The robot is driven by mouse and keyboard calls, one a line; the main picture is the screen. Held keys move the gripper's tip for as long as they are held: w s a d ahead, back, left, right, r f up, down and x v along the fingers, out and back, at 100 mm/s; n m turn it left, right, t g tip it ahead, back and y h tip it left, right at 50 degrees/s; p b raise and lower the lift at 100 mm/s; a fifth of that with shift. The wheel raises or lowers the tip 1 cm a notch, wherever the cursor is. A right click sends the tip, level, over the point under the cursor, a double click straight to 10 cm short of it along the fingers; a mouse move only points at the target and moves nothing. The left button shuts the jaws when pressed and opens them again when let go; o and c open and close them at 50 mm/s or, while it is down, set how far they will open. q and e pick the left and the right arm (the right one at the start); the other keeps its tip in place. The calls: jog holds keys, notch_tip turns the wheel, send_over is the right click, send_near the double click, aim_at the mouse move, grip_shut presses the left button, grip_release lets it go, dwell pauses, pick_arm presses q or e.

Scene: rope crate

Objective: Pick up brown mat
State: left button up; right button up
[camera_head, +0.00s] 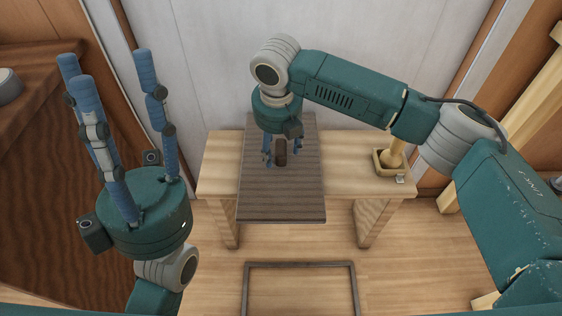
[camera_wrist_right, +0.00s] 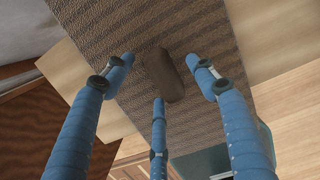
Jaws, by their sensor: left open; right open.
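A brown, rounded, roll-like piece (camera_head: 281,151) lies on a long grey-brown striped mat-like sheet (camera_head: 281,205) across the wooden table. I cannot tell which of the two is the brown mat. In the right wrist view the brown roll (camera_wrist_right: 163,76) lies between my three blue fingers, on the striped sheet (camera_wrist_right: 215,40). My right gripper (camera_head: 277,158) is open above it, pointing down; I see no clear contact. My left gripper (camera_head: 105,68) is open and empty, fingers pointing up, left of the table.
The wooden table (camera_head: 345,165) has a small tray (camera_head: 384,170) with a pale wooden piece (camera_head: 392,152) at its right end. A dark rectangular frame (camera_head: 300,266) lies on the floor in front. A dark wooden surface (camera_head: 40,200) stands at the left; a wall (camera_head: 380,40) is behind.

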jog(key=shift+f, duration=0.3)
jog(key=shift+w+r, duration=0.1)
grip_shut()
